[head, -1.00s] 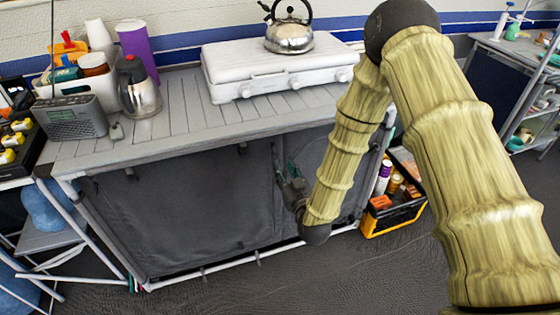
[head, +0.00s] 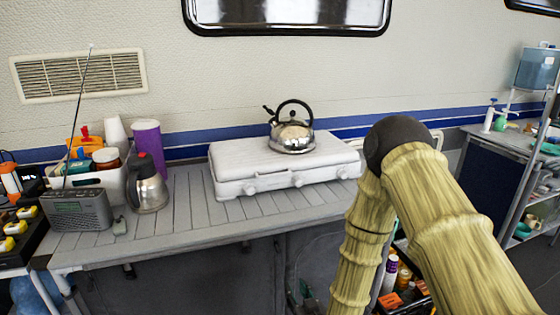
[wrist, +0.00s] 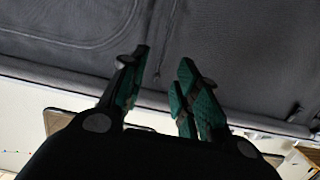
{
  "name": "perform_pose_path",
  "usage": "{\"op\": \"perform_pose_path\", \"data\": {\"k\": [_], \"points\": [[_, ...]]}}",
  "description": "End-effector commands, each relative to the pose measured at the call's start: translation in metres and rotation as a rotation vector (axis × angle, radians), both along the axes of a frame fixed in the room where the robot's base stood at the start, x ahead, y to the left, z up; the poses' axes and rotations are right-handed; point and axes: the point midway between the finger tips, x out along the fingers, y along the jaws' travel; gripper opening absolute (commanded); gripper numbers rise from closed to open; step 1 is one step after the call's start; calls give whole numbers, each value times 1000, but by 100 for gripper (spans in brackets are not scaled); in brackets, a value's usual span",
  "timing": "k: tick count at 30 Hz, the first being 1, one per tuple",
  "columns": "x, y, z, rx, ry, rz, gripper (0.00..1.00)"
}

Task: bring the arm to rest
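Dark grey fabric (wrist: 225,50) lies beyond the fingertips; I cannot tell the exact gap. My arm is folded, with its dark elbow high at the right of the counter.
A steel kettle (head: 291,135) stands on the white stove (head: 270,170). A steel jug (head: 147,190), a purple cylinder (head: 149,145) and a radio (head: 78,210) stand at the counter's left. A crate of bottles (head: 405,285) is on the floor, partly behind my arm.

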Motion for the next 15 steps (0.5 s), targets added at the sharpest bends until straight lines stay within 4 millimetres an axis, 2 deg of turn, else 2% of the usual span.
{"op": "perform_pose_path", "data": {"k": [5,9,11,15], "points": [[-67,-41,-56,-61,331,-31,31],[-132,-74,-93,-100,585,-67,31],[-162,-88,-105,-114,690,-86,31],[-235,-120,-121,-145,927,-138,31]]}}
